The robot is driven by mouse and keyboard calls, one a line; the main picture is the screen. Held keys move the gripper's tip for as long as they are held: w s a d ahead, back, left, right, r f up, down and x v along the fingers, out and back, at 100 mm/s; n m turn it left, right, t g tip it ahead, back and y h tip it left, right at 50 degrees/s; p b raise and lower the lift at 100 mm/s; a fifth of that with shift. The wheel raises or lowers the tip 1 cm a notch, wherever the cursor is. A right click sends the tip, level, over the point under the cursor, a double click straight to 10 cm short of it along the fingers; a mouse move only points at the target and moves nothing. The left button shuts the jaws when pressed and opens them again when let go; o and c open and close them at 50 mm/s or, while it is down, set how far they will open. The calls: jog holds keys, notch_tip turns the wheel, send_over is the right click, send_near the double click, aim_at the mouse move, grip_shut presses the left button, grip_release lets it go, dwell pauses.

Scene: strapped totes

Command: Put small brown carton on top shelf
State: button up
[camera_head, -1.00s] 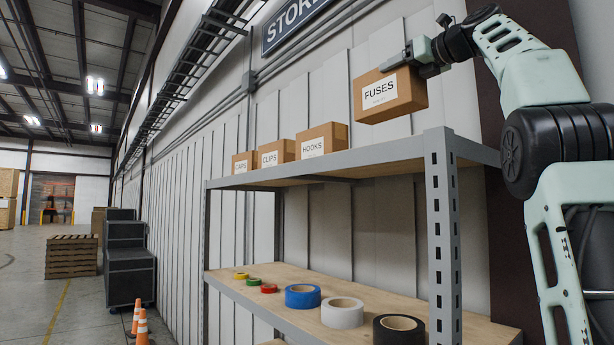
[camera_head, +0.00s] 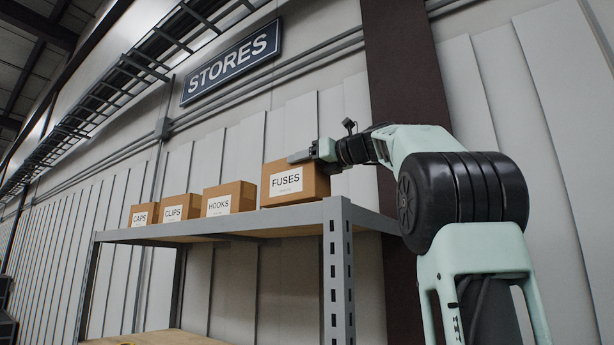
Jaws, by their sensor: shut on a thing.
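The small brown carton (camera_head: 294,184) with a white FUSES label is at the right end of the top shelf (camera_head: 250,221). Its underside is at the level of the shelf's front edge, which hides the contact, so I cannot tell whether it rests on the boards. My gripper (camera_head: 312,154) is shut on the carton at its upper right part, reaching in from the right. One finger shows along the top edge; the other is hidden.
Brown cartons labelled HOOKS (camera_head: 229,198), CLIPS (camera_head: 180,207) and CAPS (camera_head: 144,214) stand in a row to the left on the top shelf. A grey slotted upright (camera_head: 338,275) is at the front right corner. A STORES sign (camera_head: 232,63) hangs on the wall above.

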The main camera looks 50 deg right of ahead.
aim_at(308, 175)
jog(key=shift+f, duration=1.6)
jog(key=o, duration=1.2)
jog(key=shift+s+f, duration=0.1)
jog(key=shift+s, duration=0.05)
jog(key=s+b, duration=0.5)
jog(key=s, duration=0.6)
jog(key=shift+s+d, duration=0.1)
jog(key=shift+s, duration=0.3)
